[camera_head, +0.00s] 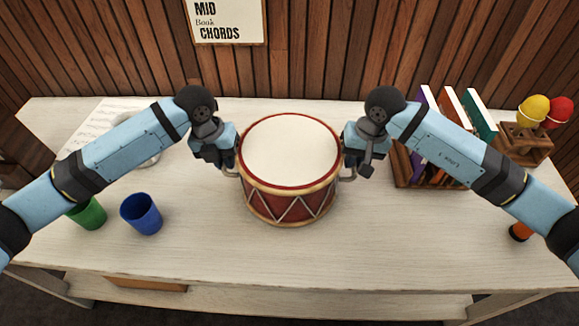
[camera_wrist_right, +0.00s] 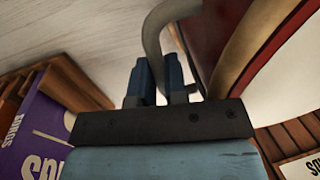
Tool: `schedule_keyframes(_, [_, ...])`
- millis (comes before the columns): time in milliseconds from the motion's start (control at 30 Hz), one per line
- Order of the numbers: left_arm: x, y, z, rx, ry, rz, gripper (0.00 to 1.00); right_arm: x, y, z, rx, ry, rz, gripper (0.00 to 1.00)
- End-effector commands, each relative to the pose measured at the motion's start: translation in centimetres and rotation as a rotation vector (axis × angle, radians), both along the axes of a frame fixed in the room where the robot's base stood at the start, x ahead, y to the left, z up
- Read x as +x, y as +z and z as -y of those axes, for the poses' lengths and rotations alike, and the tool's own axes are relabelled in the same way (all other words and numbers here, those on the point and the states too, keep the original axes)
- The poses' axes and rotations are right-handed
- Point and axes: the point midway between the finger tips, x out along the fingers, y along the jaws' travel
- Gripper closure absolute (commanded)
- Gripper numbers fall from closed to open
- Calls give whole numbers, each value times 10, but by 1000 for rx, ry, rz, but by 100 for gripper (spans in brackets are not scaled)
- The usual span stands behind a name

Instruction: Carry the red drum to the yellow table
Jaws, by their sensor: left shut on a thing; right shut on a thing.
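The red drum (camera_head: 288,205) has a white top, gold bands and a zigzag pattern on its side. It stands upright in the middle of the pale wooden table in the head view. My left gripper (camera_head: 232,168) is at the drum's left side, shut on a handle there. My right gripper (camera_head: 348,170) is at its right side, shut on the other handle. In the right wrist view the curved grey handle (camera_wrist_right: 152,38) passes between the fingers (camera_wrist_right: 162,82), beside the drum's red wall (camera_wrist_right: 210,35). No yellow table is in view.
The white table (camera_head: 400,250) has clear room in front of the drum. A green cup (camera_head: 88,214) and a blue cup (camera_head: 141,214) stand at left. A book rack (camera_head: 440,178) and a maraca holder (camera_head: 525,143) stand at right. A wooden wall (camera_head: 330,50) is behind.

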Motion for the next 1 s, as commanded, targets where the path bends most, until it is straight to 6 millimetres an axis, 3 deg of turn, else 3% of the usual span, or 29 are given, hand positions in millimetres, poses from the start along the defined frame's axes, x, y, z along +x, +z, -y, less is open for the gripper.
schedule_keyframes(267, [1, 11, -2, 3, 3, 2, 100, 1, 11, 2, -3, -4, 1, 100])
schedule_keyframes(700, [1, 48, -2, 4, 3, 2, 100, 1, 48, 3, -4, -4, 1, 100])
schedule_keyframes(1000, [1, 50, -3, 4, 4, 1, 100, 1, 51, 3, -5, -4, 1, 100])
